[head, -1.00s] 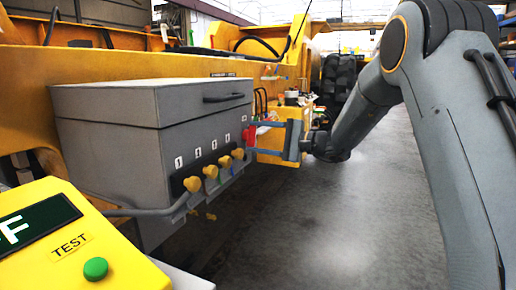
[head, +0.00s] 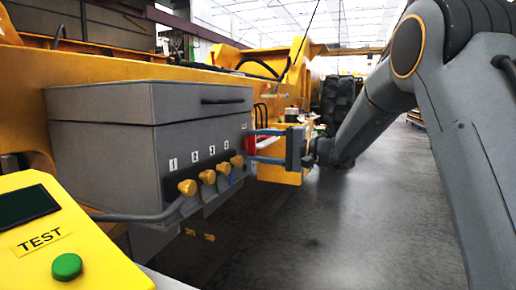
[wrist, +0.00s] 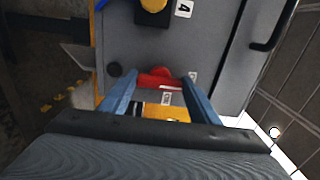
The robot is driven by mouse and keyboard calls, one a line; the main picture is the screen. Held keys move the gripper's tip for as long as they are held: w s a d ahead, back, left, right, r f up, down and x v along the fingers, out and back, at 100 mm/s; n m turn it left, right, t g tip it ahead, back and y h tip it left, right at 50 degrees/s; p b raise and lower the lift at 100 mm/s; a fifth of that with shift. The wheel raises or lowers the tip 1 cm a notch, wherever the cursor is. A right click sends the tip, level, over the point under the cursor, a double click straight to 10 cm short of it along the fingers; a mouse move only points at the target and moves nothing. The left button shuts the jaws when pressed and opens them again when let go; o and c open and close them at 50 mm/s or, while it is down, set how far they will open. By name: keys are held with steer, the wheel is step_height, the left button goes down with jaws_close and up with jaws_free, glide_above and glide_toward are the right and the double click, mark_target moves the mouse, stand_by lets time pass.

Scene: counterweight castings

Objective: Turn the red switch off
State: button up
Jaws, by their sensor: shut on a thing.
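The red switch (head: 249,144) is at the far end of the grey box's front face, partly hidden by my gripper. In the wrist view the red switch (wrist: 157,77) lies between the blue fingertips, with its red handle reaching across toward the right one. My gripper (head: 252,146) has its two blue fingers around the switch, one above and one below in the head view. My gripper (wrist: 160,86) is shut on the switch.
Several yellow knobs (head: 208,177) stick out of the grey box (head: 95,140) beside the switch. A yellow test panel (head: 70,235) with a green button (head: 67,267) and a dark display (head: 25,206) stands at front left. The floor (head: 330,230) at right is clear.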

steer(key=o, duration=1)
steer(key=shift+o, duration=0.2)
steer(key=shift+d, duration=0.1)
steer(key=v, duration=0.7)
steer(key=shift+s+d, duration=0.15)
steer(key=shift+d, duration=0.15)
